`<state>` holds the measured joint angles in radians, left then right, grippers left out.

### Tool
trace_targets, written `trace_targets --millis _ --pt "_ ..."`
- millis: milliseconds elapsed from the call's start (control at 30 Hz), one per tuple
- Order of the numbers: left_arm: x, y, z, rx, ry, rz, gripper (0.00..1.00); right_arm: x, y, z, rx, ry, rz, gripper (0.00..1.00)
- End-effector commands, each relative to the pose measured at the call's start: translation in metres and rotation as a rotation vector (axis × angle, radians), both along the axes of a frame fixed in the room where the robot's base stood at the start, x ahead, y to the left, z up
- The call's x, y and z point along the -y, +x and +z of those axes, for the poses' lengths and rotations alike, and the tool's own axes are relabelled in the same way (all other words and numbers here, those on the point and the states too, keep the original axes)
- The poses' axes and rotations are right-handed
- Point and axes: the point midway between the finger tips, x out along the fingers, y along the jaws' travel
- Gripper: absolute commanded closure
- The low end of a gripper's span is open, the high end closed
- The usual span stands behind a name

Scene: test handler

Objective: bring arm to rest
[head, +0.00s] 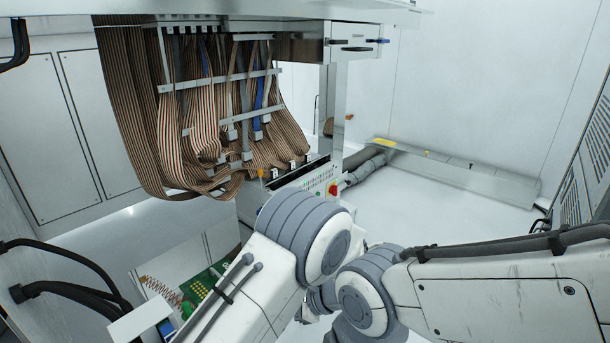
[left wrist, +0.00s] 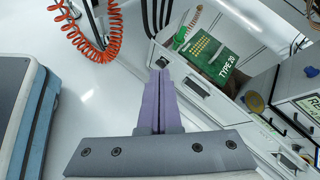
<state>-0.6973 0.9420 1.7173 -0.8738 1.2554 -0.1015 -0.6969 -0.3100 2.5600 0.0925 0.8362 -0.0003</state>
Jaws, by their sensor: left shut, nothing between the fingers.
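My left gripper (left wrist: 160,75) shows in the left wrist view with its two purple fingers together and nothing between them. It points toward a cabinet front with a green board marked TYPE 20 (left wrist: 215,60), apart from it as far as I can see. In the head view, my left arm (head: 285,255) comes up from the bottom and bends at a grey joint in the middle. My right arm (head: 480,285) comes in from the right, its grey joint close to the left arm's. Neither gripper's fingers can be made out in the head view.
Striped ribbon cables (head: 205,130) hang from the test handler at the upper left. A red knob (head: 333,190) sits on its panel. A coiled orange hose (left wrist: 113,30) hangs in the left wrist view.

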Motion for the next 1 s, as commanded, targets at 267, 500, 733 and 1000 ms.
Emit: trace_targets --millis 267,500,733,1000 --pt "0.011 -0.086 0.101 0.062 -0.382 0.269 1.0 0.0 0.0 0.02 0.0 0.0 0.0 1.0" --pt "0.02 -0.165 0.156 0.113 -0.706 0.488 1.0 0.0 0.0 0.033 0.0 0.0 0.0 1.0" --pt "0.026 -0.215 0.182 0.146 -0.927 0.639 1.0 0.0 0.0 0.042 0.0 0.0 0.0 1.0" --pt "0.029 -0.245 0.218 0.165 -1.073 0.743 1.0 0.0 0.0 0.07 -0.001 -0.001 0.0 1.0"
